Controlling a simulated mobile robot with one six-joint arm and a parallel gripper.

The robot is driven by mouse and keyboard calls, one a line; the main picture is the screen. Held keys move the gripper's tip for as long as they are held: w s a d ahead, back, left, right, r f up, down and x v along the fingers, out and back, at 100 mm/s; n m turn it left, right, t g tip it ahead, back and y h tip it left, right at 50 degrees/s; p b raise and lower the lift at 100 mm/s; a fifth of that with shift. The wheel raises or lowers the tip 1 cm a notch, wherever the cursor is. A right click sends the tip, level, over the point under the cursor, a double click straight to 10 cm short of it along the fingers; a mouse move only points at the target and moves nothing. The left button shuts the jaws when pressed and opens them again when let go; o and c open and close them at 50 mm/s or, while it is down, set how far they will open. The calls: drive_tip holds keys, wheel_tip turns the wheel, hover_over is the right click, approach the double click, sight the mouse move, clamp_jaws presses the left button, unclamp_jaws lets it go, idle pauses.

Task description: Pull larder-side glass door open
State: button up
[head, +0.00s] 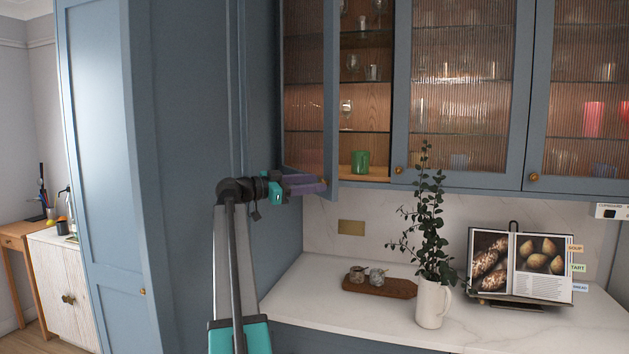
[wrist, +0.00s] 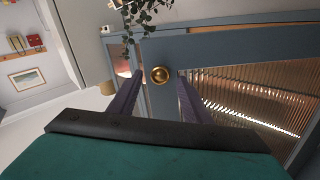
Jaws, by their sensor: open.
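The larder-side glass door (head: 305,110) is the leftmost wall-cabinet door, beside the tall blue larder. It stands ajar, its right edge swung out, with the shelves showing in the gap. My gripper (head: 316,187) is at the door's lower free corner in the head view. In the wrist view, the door's round brass knob (wrist: 160,75) sits between the two purple fingers of my open gripper (wrist: 160,84). Space shows on both sides of the knob. The knob is hard to make out in the head view behind the fingers.
The tall larder (head: 190,150) stands close to the left of my arm. Two more glass doors (head: 460,90) are shut on the right. Below, the counter holds a wooden board (head: 380,287), a white jug with leafy stems (head: 432,303) and a cookbook on a stand (head: 520,265).

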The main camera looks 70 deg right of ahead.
drive_tip(key=shift+s+d, duration=0.35)
clamp_jaws()
drive_tip(key=shift+w+a, duration=0.1)
drive_tip(key=shift+w, duration=0.05)
